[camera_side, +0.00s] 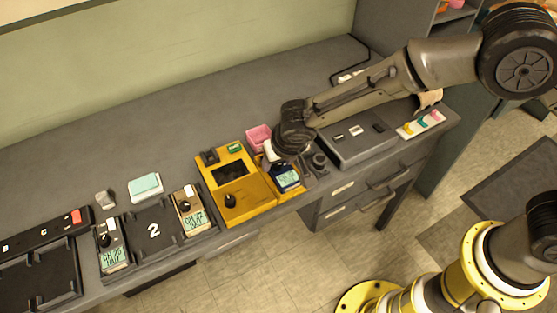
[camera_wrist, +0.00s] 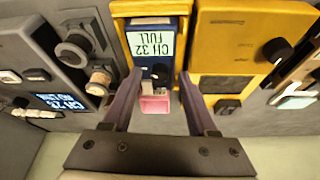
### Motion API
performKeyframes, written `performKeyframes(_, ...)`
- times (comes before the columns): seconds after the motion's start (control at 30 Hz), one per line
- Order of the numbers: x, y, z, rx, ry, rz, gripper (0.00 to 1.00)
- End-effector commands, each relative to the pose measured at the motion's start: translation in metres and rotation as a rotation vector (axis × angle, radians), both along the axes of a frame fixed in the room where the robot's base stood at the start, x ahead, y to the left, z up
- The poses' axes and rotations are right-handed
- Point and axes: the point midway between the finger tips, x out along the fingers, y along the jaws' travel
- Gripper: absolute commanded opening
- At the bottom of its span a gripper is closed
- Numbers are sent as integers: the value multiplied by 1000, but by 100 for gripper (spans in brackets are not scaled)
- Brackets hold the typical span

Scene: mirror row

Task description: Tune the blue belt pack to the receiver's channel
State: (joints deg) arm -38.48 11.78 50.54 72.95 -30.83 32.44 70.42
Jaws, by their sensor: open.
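The blue belt pack (camera_wrist: 133,62) stands in a yellow cradle (camera_wrist: 152,8). Its display reads CH 32 FULL, and a small dark knob (camera_wrist: 158,71) sits below the display in the wrist view. In the side view the pack (camera_side: 286,178) is just right of the yellow console. My gripper (camera_wrist: 160,78) is open, with one finger on each side of the pack's knob end; whether they touch it I cannot tell. The grey receiver box (camera_side: 345,152) is to the right. A small lit display (camera_wrist: 60,102) on the grey unit seems to read CH 25 NO LINK.
The yellow console (camera_side: 258,200) with a black knob adjoins the cradle. A pink container (camera_side: 258,137) is behind it.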

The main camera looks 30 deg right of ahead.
Motion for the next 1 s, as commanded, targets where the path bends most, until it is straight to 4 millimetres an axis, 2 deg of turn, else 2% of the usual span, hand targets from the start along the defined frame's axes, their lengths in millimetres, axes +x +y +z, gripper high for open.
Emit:
performKeyframes(0.13,0,0,0,0,0,0,59)
performKeyframes(0.47,0,0,0,0,0,0,0)
performKeyframes(0.77,0,0,0,0,0,5,0)
performKeyframes(1.0,0,-1,1,1,0,74,0)
